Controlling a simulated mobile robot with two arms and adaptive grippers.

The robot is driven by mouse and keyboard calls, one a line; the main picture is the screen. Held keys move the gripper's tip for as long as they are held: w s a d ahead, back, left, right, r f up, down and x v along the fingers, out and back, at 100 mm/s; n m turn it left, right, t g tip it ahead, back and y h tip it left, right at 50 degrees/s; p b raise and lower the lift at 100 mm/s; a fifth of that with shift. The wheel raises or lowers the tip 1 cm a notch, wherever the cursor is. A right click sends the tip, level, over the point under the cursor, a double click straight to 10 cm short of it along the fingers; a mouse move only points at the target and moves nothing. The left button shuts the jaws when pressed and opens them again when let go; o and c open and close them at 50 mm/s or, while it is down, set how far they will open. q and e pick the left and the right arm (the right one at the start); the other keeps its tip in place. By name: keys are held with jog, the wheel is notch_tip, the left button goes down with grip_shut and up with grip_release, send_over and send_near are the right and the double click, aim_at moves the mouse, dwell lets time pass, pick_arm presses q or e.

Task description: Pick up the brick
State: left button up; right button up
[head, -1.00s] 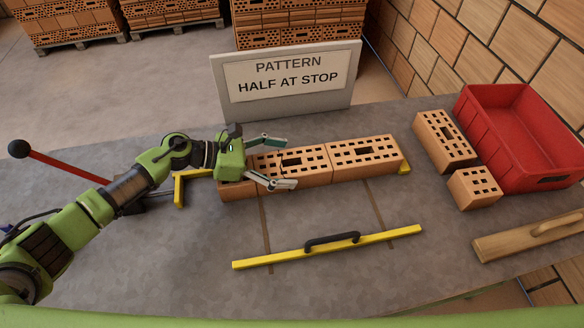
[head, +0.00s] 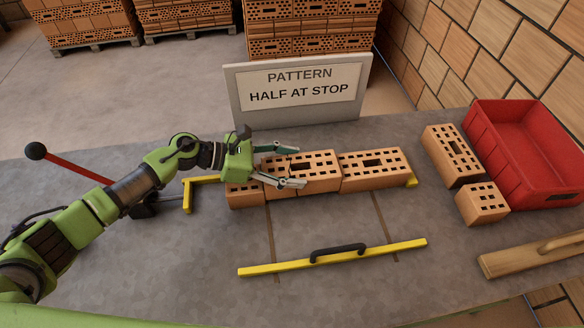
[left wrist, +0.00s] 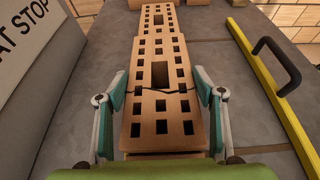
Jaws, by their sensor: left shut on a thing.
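A row of orange perforated bricks lies on the grey table. My left gripper (head: 298,167) is shut across the middle brick (head: 320,170), one finger on each long side. In the left wrist view a jagged dark crack runs across this brick (left wrist: 160,118) between the fingers (left wrist: 160,88). The brick is still in the row, with no clear lift visible. A full brick (head: 375,169) stands at its right end, and a shorter piece (head: 245,197) is at the left, partly hidden by my gripper. My right gripper is not in view.
A sign (head: 298,90) stands behind the row. A yellow bar with a black handle (head: 335,257) lies in front. A red lever (head: 75,168) is at left.

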pick_arm(q)
jog(key=s+d+r+p, duration=0.3)
jog(key=s+r+p, duration=0.8)
jog(key=s+p, duration=0.2)
jog(key=shift+s+d+p, duration=0.15)
jog(key=shift+s+p, duration=0.1)
jog(key=shift+p, duration=0.6)
